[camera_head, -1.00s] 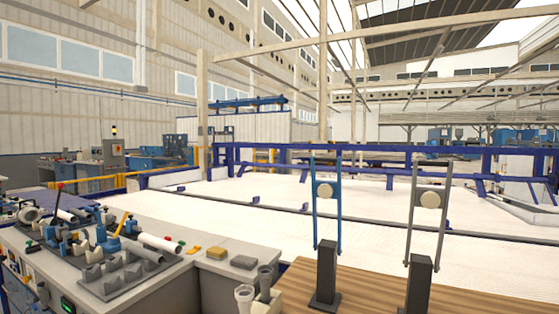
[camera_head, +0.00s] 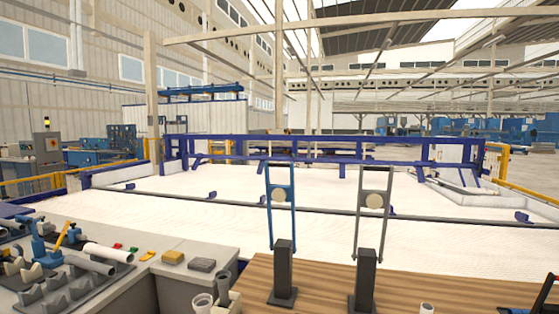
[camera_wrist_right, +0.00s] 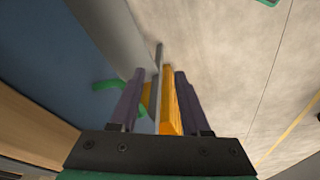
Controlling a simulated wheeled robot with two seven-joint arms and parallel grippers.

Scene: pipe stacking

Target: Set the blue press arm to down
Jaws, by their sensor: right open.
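The blue press arm (camera_head: 268,205) stands upright in the head view, as two long bars with a round pale disc between them. Its lower end meets a dark post (camera_head: 283,268) on the wooden table. My right gripper (camera_wrist_right: 158,100) shows in the right wrist view with its two dark fingers apart. A yellow-orange bar shows beyond and between the fingers; I cannot tell what it belongs to. The press arm cannot be made out in the wrist view. My left gripper is out of view.
A similar grey press arm (camera_head: 357,215) stands upright to the right on its own dark post (camera_head: 366,278). A grey bench (camera_head: 140,290) with pipes and fixtures is at left. The wooden tabletop (camera_head: 440,285) is mostly clear at right. A dark part enters at the lower right edge.

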